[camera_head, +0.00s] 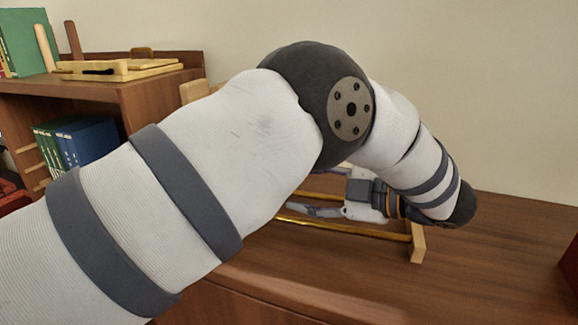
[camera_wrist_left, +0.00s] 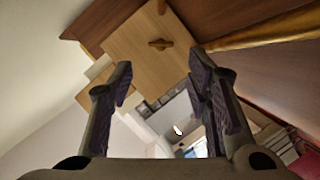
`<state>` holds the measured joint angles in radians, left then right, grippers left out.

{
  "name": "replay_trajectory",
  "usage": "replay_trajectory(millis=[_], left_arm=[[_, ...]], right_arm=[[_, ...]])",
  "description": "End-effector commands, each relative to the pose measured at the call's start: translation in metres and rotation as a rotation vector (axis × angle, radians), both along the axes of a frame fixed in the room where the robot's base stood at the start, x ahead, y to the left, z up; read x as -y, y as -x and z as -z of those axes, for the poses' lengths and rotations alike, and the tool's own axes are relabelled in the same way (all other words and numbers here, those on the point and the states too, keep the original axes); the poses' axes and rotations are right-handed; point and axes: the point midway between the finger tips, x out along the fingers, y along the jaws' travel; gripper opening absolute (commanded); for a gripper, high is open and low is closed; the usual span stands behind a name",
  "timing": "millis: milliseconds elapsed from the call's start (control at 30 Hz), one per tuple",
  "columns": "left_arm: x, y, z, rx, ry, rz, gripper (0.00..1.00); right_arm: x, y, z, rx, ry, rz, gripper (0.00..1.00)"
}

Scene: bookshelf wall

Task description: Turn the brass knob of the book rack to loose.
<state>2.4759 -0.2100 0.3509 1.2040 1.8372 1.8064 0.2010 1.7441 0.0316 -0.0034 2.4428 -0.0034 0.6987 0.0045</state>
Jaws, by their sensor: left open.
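The book rack stands on the brown wooden top, mostly hidden behind my left arm in the head view. Its brass rail (camera_head: 345,229) and right wooden end (camera_head: 417,245) show there. In the left wrist view, a pale wooden end panel (camera_wrist_left: 135,40) carries the brass knob (camera_wrist_left: 160,44), a small bar lying roughly level across the picture. My left gripper (camera_wrist_left: 161,72) is open and empty, its fingers on either side of the view with the knob beyond them, apart from it. The left gripper also shows partly below the arm in the head view (camera_head: 292,211). My right gripper is out of view.
A wooden shelf unit (camera_head: 165,95) at the left holds blue and green books (camera_head: 85,139). A pale wooden frame (camera_head: 120,70) lies on its top beside a green book (camera_head: 24,42).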

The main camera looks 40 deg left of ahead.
Motion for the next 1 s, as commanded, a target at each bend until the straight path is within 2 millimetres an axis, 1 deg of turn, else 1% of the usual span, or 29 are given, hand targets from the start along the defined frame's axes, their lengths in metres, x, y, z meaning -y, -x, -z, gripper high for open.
replay_trajectory(millis=[67,133,167,400,500,600,733,933,967,1000], left_arm=[[-0.003,0.001,0.0,0.001,0.0,-0.002,0.45],[-0.012,0.001,0.001,0.0,0.0,-0.002,0.45],[-0.019,0.001,0.001,0.001,-0.001,-0.003,0.45],[-0.078,0.002,0.016,0.002,0.0,-0.003,0.45],[-0.098,0.002,0.021,0.003,-0.001,-0.001,0.45],[-0.111,0.002,0.026,0.001,0.0,-0.002,0.45],[-0.117,0.002,0.028,0.0,-0.001,0.001,0.45],[-0.118,0.002,0.028,0.0,-0.001,0.001,0.45],[-0.118,0.002,0.028,0.0,-0.001,0.001,0.4],[-0.118,0.002,0.028,0.0,-0.001,0.001,0.31]], right_arm=[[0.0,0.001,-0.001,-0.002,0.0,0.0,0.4],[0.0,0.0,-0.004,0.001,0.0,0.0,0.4],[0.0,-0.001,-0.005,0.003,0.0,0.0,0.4],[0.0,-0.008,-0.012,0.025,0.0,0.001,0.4],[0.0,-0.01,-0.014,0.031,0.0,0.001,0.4],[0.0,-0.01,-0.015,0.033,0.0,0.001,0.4],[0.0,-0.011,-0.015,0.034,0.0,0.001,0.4],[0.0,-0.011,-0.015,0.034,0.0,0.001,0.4],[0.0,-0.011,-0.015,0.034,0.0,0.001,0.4],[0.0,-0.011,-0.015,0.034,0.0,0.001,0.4]])
